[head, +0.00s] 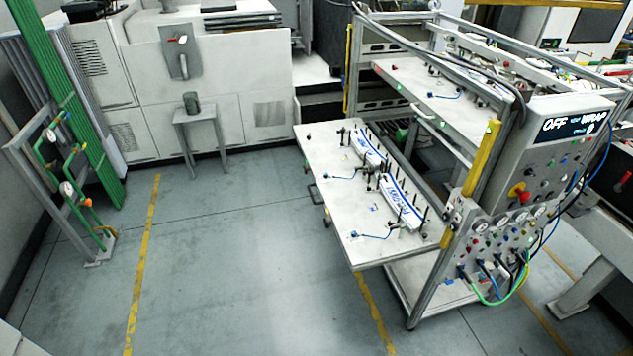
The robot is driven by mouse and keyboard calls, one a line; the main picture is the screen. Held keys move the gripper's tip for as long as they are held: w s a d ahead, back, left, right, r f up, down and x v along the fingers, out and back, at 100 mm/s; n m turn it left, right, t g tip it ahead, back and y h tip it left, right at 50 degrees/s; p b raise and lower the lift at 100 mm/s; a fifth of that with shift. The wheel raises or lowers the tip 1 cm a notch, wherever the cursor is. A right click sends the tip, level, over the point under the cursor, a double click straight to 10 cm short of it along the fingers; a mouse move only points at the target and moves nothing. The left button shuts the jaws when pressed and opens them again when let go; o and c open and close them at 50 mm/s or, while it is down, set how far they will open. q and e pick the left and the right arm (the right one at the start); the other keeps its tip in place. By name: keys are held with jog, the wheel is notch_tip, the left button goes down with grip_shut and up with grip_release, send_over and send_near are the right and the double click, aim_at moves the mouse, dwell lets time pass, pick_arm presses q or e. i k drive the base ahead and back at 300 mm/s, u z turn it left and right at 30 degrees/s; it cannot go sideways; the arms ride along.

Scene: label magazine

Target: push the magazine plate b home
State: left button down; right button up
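A white magazine plate (338,210) sticks out from the left side of a metal frame machine at about mid height, well beyond the frame. Two curved label stacks with blue print stand on it between black pins, one further back (366,150) and one nearer (402,204). A dark handle (313,193) shows at its left edge. A second plate (405,75) sits higher up in the frame, largely inside it. I cannot read which plate is marked b. Neither of my grippers is in view.
The machine's control panel (560,150) with an "OFF" display faces right of the plate. A yellow post (482,160), hoses and gauges are on its near corner. A small stool (195,125) and a green pipe rack (75,180) stand left. The grey floor (230,270) is clear.

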aim_at(346, 200)
jog(key=z, duration=0.3)
jog(key=i, duration=1.35)
jog(key=z, duration=0.1)
